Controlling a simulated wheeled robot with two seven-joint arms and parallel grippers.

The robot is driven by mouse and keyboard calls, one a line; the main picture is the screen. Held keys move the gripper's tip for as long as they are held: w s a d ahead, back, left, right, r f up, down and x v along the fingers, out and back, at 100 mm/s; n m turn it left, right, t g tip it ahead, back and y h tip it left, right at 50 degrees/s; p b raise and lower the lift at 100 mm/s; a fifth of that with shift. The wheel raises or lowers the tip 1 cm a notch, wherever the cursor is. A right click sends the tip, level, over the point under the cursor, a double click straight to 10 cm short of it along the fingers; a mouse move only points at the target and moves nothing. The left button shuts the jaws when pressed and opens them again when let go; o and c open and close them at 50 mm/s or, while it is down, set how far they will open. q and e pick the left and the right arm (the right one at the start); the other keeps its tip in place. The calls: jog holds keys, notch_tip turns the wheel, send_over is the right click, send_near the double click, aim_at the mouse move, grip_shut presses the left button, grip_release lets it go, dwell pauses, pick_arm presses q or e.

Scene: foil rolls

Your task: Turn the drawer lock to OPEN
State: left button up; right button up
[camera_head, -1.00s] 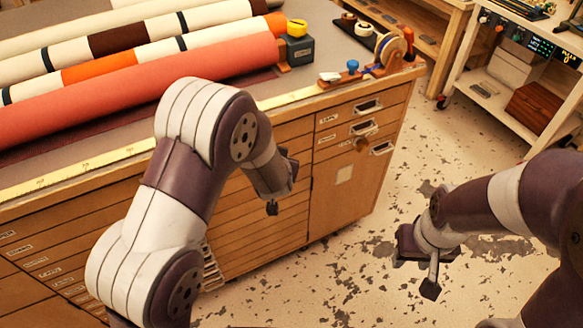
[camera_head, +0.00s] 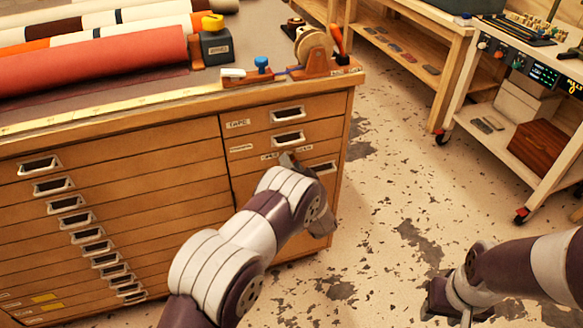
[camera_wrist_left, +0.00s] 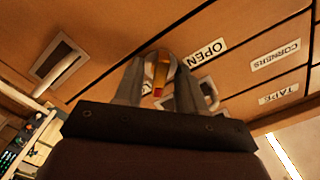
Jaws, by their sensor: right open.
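The drawer lock (camera_wrist_left: 160,76) is a yellow-orange knob with a red end, on the wooden cabinet front. In the left wrist view the white OPEN label (camera_wrist_left: 205,53) lies just right of it; another label beneath the fingers is mostly hidden. My left gripper (camera_wrist_left: 158,85) has one finger on each side of the knob, with narrow gaps seeming to show; contact is unclear. In the head view my left gripper (camera_head: 303,165) is at the cabinet's right column of drawers and hides the lock. My right gripper (camera_head: 440,303) is open and empty, low at the right, away from the cabinet.
Drawer handles (camera_head: 288,138) stick out near the left gripper. A tape dispenser (camera_head: 312,55) and a red roll (camera_head: 95,65) lie on the cabinet top. A wheeled cart (camera_head: 520,125) stands at the right. The floor between is clear.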

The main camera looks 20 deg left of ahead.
pick_arm(q)
jog(key=shift+w, duration=0.1)
grip_shut()
jog(key=shift+f+n+b, duration=0.1)
jog(key=shift+n+b, duration=2.8)
jog(key=shift+n, duration=6)
